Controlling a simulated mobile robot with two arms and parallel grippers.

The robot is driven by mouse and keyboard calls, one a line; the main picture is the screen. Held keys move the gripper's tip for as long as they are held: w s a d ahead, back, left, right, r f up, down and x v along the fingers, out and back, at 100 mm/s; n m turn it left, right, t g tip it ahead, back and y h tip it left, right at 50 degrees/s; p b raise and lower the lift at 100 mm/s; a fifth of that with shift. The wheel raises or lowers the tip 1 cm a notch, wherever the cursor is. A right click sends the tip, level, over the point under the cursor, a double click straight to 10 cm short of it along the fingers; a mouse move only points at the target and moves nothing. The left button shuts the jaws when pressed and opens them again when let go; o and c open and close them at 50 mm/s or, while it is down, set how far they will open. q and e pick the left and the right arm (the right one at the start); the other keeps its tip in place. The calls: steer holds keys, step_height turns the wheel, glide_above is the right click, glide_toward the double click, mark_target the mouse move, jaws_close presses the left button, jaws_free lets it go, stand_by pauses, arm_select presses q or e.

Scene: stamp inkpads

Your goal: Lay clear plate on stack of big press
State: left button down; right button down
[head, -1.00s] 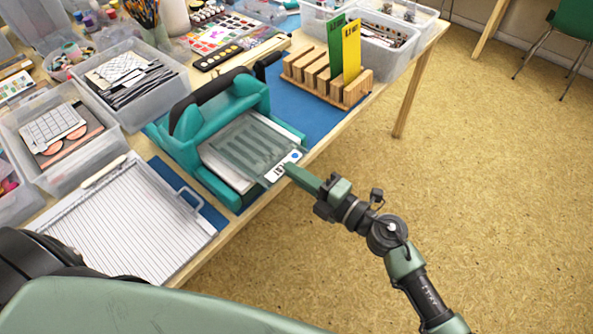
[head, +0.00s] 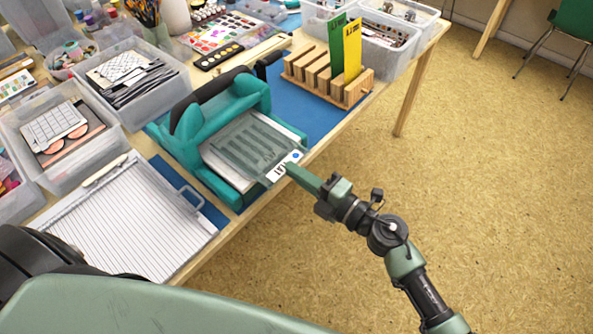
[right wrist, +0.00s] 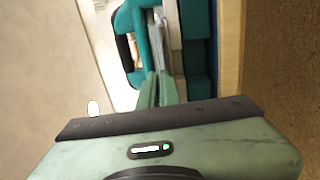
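The big press (head: 240,92) is teal with a black handle and stands on a blue mat. A stack with white edges (head: 230,174) lies on its bed. The clear plate (head: 248,146), greyish with darker slots, lies over the stack, touching or just above it; I cannot tell which. Its white labelled tab (head: 284,168) sticks out toward my right gripper (head: 290,169). That gripper's fingers are closed on the tab end. In the right wrist view the fingers (right wrist: 159,90) are nearly together and point at the press (right wrist: 195,40). My left gripper is out of view.
A wooden rack (head: 328,82) with green and yellow cards stands right of the press. A lined trimmer board (head: 125,225) lies at the front left. Clear bins (head: 60,160) crowd the left. Open floor lies right of the table.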

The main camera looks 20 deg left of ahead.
steer(key=shift+f, duration=0.3)
steer(key=c, duration=1.6)
jaws_free()
steer(key=shift+o, duration=0.2)
steer(key=v, duration=0.5)
